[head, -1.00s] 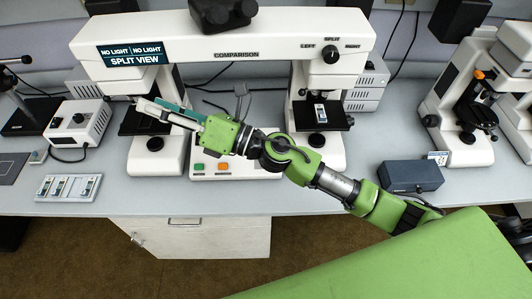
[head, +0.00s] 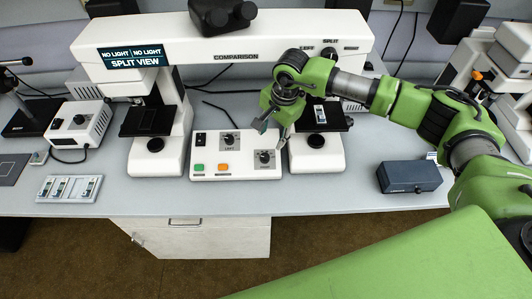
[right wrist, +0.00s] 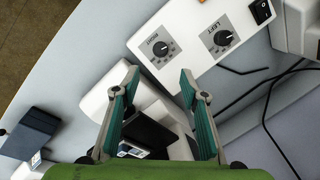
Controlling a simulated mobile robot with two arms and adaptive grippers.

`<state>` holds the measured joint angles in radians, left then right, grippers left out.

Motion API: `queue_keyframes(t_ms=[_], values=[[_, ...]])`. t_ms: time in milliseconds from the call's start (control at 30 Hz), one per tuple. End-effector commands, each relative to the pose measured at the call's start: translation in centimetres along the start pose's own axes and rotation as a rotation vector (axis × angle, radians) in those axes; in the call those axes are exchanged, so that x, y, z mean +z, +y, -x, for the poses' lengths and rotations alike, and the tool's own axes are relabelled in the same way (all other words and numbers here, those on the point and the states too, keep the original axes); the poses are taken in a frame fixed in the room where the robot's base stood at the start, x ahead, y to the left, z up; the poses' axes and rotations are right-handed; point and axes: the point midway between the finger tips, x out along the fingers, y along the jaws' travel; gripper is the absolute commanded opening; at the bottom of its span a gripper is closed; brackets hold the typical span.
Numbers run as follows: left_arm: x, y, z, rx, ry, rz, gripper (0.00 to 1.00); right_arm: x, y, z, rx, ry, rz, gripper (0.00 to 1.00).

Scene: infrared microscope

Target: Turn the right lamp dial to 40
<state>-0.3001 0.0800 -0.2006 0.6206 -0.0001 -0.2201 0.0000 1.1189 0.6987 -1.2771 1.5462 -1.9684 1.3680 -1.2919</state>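The white lamp control box (head: 208,171) stands between the two microscope columns. Its right lamp dial (head: 265,156) is a black knob on a grey scale plate at the box's right end; it also shows in the right wrist view (right wrist: 161,48), labelled RIGHT. The left lamp dial (head: 229,139) sits behind and left of it. I cannot read either setting. My right gripper (head: 274,130) is open and empty, pointing down above and behind the right dial, touching nothing. In the right wrist view its fingers (right wrist: 159,77) are spread, with the dial beyond their tips. My left gripper is not in view.
The comparison microscope's bridge (head: 280,50) spans above, its screen (head: 130,55) reading NO LIGHT twice and SPLIT VIEW. The right stage (head: 333,120) is close beside my gripper. Green and orange buttons (head: 222,167) sit on the box.

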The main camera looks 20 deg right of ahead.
Motion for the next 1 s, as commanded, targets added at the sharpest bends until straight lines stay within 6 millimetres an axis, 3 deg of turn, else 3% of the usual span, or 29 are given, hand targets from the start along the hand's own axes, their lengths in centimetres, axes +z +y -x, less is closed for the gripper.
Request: queue_keyframes(t_ms=[300,500,700,1000], values=[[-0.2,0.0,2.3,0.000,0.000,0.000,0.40,0.3,0.1,-6.5,0.004,-0.004,-0.002,0.40],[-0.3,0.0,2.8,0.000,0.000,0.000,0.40,0.2,0.0,-9.8,0.001,-0.004,-0.002,0.40],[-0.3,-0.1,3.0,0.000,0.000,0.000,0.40,0.2,0.0,-11.5,-0.001,-0.003,-0.002,0.40],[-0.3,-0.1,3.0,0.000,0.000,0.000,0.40,0.2,0.0,-12.0,-0.001,-0.003,-0.002,0.40]])
